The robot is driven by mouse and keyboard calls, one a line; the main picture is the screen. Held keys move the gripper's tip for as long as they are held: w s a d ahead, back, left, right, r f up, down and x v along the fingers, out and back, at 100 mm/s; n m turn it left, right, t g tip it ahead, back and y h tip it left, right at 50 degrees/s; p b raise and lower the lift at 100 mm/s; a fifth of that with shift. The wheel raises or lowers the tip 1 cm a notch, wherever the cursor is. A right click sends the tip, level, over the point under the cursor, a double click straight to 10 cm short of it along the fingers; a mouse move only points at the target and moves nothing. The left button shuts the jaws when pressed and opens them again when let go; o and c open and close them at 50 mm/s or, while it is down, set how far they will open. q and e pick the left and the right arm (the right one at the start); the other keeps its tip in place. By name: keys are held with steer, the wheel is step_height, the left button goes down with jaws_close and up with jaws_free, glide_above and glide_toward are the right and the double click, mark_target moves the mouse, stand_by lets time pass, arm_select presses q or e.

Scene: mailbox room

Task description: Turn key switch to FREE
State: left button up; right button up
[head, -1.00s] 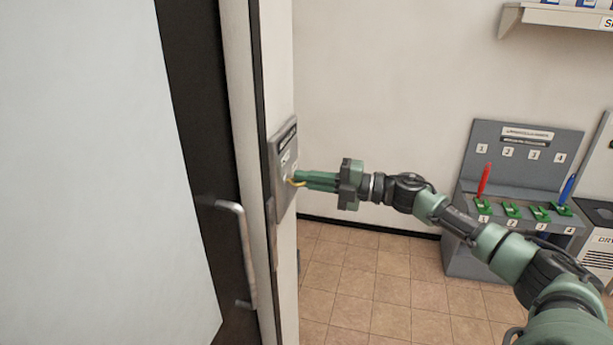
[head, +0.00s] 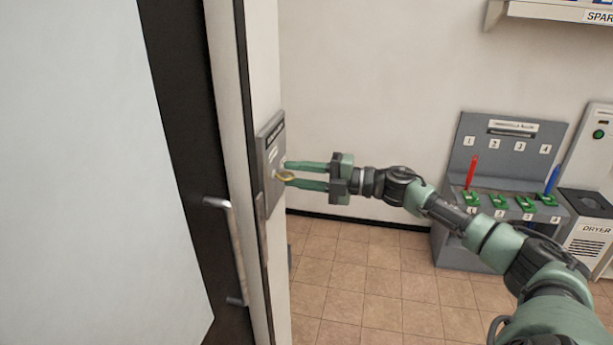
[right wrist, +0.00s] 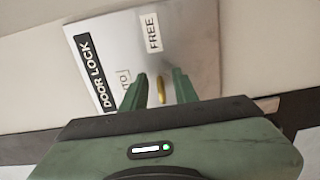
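The key switch panel (head: 268,150) is a grey plate on the narrow wall beside the door. In the right wrist view the panel (right wrist: 190,40) reads DOOR LOCK, with a FREE label (right wrist: 151,32) and another label partly hidden by a finger, ending in "TO". A yellow key (head: 286,176) sticks out of the panel. My left gripper is not in view.
A door with a metal handle (head: 231,250) is left of the panel. The tiled floor (head: 375,275) between is clear.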

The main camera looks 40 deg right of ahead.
steer(key=b+v, duration=0.2)
steer(key=v, duration=0.5)
steer(key=shift+s+b, duration=0.15)
steer(key=shift+b, duration=0.2)
steer(key=shift+d, duration=0.2)
